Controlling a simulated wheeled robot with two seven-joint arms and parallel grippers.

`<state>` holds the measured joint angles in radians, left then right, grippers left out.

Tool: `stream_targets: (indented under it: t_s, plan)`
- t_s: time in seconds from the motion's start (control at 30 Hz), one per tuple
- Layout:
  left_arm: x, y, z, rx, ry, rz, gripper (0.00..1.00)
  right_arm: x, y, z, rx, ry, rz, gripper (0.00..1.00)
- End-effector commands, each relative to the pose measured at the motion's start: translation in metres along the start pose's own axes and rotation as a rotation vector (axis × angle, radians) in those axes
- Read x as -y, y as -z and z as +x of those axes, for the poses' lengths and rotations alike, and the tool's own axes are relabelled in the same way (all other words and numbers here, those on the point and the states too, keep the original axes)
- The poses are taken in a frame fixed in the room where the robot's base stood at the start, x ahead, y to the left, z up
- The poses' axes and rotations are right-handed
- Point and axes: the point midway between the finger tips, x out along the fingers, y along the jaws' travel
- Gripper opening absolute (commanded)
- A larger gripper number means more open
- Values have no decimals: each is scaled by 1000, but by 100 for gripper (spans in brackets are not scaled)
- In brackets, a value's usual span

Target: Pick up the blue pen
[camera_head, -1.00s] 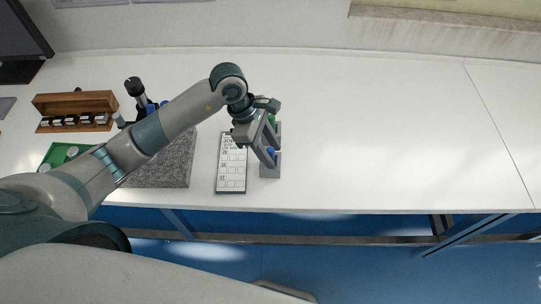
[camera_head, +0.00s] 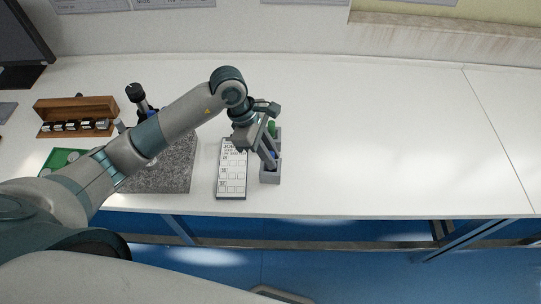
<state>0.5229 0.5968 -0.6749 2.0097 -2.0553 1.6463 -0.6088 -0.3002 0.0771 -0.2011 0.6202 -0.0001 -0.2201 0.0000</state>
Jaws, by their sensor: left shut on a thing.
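The blue pen (camera_head: 274,155) shows as a small blue piece at the grey holder (camera_head: 270,179), near the front of the white table. My left gripper (camera_head: 272,160) reaches down over the holder and is shut on the blue pen. Most of the pen is hidden by the fingers and the holder. A green item (camera_head: 272,127) stands in the holder's rear part, just behind the gripper. My right gripper is not in view.
A white printed card (camera_head: 231,180) lies left of the holder. A grey stone slab (camera_head: 170,175), a dark instrument (camera_head: 137,93), a wooden rack (camera_head: 75,108) and a green tray (camera_head: 62,158) are further left. The table right of the holder is clear.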

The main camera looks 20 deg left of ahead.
Motion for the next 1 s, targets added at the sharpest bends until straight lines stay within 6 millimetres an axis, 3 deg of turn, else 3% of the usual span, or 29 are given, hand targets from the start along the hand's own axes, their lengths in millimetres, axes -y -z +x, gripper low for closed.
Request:
stream_targets:
  t_s: [0.23,0.7,1.0]
  plan:
    - [0,-16,-36,1,-4,3,0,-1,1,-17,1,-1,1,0]
    - [64,-93,-58,3,-1,5,0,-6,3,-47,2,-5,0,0]
    - [82,-114,-63,1,-2,1,0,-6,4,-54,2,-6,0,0]
